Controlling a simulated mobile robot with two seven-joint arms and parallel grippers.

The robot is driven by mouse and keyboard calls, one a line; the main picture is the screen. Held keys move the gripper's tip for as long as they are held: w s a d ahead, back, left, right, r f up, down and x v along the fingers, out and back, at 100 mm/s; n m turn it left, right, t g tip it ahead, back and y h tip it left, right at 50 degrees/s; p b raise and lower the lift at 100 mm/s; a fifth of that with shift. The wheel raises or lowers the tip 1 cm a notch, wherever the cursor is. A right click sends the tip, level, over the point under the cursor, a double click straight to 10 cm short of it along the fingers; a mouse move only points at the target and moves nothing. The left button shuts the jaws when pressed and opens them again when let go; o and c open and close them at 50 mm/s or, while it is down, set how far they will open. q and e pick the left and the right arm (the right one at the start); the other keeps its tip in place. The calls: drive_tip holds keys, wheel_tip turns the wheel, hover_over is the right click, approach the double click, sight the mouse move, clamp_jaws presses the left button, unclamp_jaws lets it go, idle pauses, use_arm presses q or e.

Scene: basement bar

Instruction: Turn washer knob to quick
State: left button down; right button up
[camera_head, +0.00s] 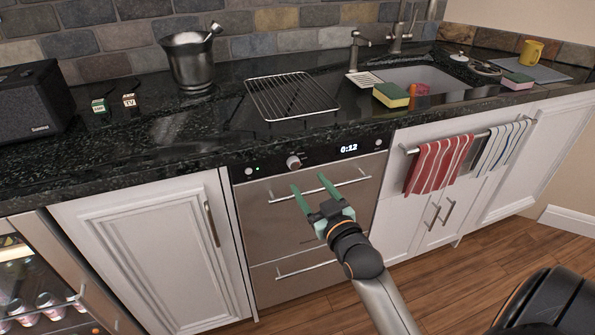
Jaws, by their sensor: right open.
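The washer (285,222) is a steel-fronted appliance under the black counter, with a dark control strip along its top edge. Its round silver knob (293,162) sits on that strip, left of a lit display (349,148) reading 0:12. The knob's markings are too small to read. My right gripper (309,183) has two green fingers spread apart with nothing between them. It is in front of the washer, just below the knob in the picture and close to the upper bar handle (340,188). I cannot tell whether it touches the handle. My left gripper is not in view.
A wire rack (292,97), a steel ice bucket (190,62), a black speaker (35,100) and a sponge (391,95) stand on the counter. Towels (440,163) hang on a rail at right. A lower handle (305,270) sticks out. Wooden floor is clear.

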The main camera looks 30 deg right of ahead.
sight(295, 165)
drive_tip(key=w, duration=0.4)
drive_tip(key=w+d, duration=0.1)
drive_tip(key=w, duration=0.1)
drive_tip(key=shift+w+d+b, duration=0.1)
drive_tip(key=shift+w+b, duration=0.25)
clamp_jaws()
idle(0.3)
